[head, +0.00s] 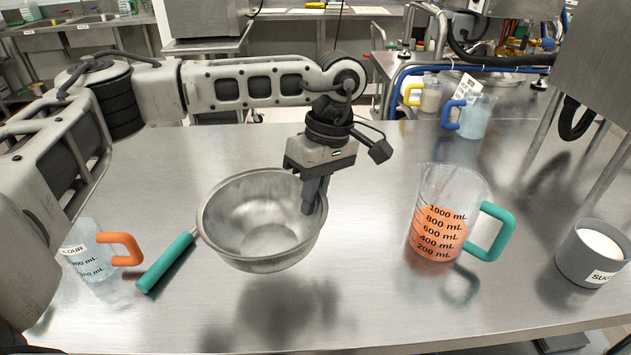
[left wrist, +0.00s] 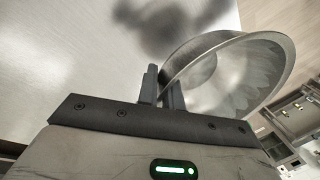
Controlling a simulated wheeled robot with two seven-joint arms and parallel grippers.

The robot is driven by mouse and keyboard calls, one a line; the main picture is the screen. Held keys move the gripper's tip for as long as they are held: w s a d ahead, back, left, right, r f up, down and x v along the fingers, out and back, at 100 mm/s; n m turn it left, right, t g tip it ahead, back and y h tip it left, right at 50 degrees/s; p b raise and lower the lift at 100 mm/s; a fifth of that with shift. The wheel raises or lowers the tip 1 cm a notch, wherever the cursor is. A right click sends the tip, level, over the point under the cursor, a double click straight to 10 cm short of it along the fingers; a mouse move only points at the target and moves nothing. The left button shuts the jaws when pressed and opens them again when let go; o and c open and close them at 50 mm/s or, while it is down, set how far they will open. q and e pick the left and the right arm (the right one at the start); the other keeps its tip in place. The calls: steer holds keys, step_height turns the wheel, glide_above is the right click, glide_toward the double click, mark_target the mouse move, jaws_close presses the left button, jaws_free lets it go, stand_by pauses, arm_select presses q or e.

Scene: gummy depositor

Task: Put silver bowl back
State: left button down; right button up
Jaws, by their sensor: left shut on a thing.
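The silver bowl (head: 262,225) is empty and shows left of the middle of the steel table in the head view. My left gripper (head: 312,194) is shut on the bowl's right rim, with one finger inside the bowl. The bowl looks a little above the table, with its shadow lower on the steel. In the left wrist view the bowl (left wrist: 240,75) is seen tilted past the fingers (left wrist: 163,92), which pinch its rim. My right gripper does not show.
A teal-handled tool (head: 167,262) lies left of the bowl, its far end hidden. An orange-handled cup (head: 90,252) stands farther left. A teal-handled measuring jug (head: 440,225) with orange contents and a grey sugar tub (head: 587,260) stand right. The table front is clear.

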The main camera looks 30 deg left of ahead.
arm_select(q)
steer(key=f+n+b, duration=0.1)
steer(key=w+f+n+b, duration=0.1)
steer(key=f+n+b, duration=0.1)
steer(key=w+a+f+n+h+b, duration=0.1)
steer(key=n, duration=0.1)
steer(key=shift+f, duration=0.3)
steer(key=shift+f+b, duration=0.45)
steer(key=shift+b, duration=0.05)
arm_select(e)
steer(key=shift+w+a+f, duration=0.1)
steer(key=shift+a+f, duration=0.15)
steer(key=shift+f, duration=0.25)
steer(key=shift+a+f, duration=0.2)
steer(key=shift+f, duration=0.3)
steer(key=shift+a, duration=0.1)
arm_select(q)
steer(key=shift+f+b, duration=0.45)
steer(key=shift+f, duration=0.2)
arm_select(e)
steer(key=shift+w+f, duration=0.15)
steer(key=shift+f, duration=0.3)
arm_select(q)
steer(key=c, duration=1.5)
jaws_free()
